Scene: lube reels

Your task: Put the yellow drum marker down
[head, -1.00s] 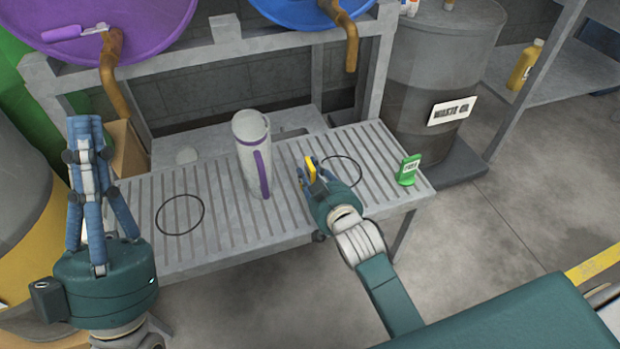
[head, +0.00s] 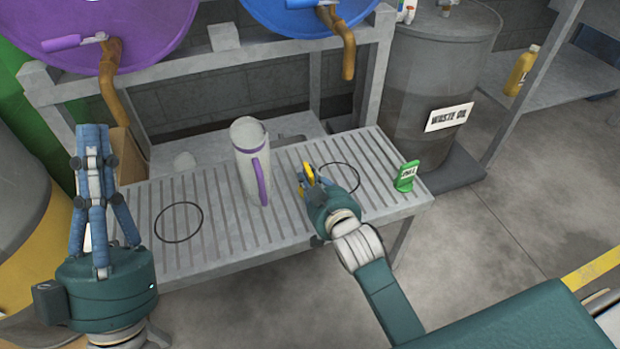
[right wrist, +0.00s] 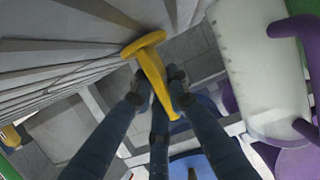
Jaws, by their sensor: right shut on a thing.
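The yellow drum marker (head: 309,173) is in my right gripper (head: 315,182), low over the slatted bench (head: 225,215), by the left edge of the right black ring. In the right wrist view the marker (right wrist: 152,68) shows a round flat end and a tapering stem, with the fingers of my right gripper (right wrist: 158,92) closed around the stem. The flat end is close to the slats; I cannot tell if it touches. My left gripper (head: 95,140) points up at the left, away from the bench, with nothing visible in it; its finger gap is unclear.
A pale jug with a purple handle (head: 252,160) stands left of my right gripper. Black rings (head: 179,222) (head: 339,178) mark the bench. A waste oil drum (head: 440,85) stands behind right.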

